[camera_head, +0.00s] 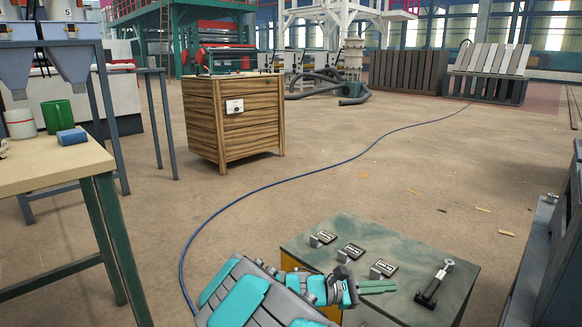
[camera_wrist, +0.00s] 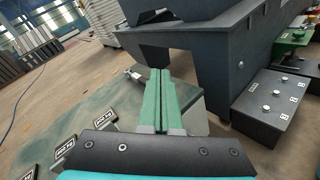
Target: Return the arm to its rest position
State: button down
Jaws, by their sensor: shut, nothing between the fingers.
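My gripper (camera_head: 378,287) shows at the lower middle of the head view, at the end of my grey and teal arm. Its two green fingers lie side by side, closed and empty. They point right, over the green-grey top of a low cabinet (camera_head: 440,273). In the wrist view the fingers (camera_wrist: 160,100) reach forward together with nothing between them. Part of the cabinet top (camera_wrist: 85,118) shows below and left of them.
Labelled plates (camera_head: 350,251) and a black and silver lever (camera_head: 433,283) are on the cabinet. A table (camera_head: 40,178) stands left, a wooden crate (camera_head: 235,115) farther back. A dark machine (camera_wrist: 210,60) stands close ahead in the wrist view. A blue cable (camera_head: 300,178) crosses open floor.

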jog(key=s+d+r+m+g+y+p, duration=0.1)
jog(key=s+d+r+m+g+y, duration=0.15)
jog(key=s, duration=0.45)
jog(key=s+d+r+m+g+y+p, duration=0.1)
jog(key=s+d+r+m+g+y, duration=0.2)
jog(key=s, duration=0.4)
jog(key=s+d+r+m+g+y+p, duration=0.1)
jog(key=s+d+r+m+y, duration=0.1)
jog(key=s+m, duration=0.4)
jog(key=s+a+r+m+t+y+p, duration=0.1)
jog(key=s+a+m+t+y+p, duration=0.1)
jog(key=s+a+y, duration=0.7)
jog(key=s+a+m+p, duration=0.1)
jog(key=s+a+p, duration=0.1)
jog(key=s+a, duration=0.4)
jog(key=shift+s+r, duration=0.3)
jog(key=shift+s, duration=0.55)
jog(key=shift+d+m, duration=0.15)
jog(key=shift+m, duration=0.1)
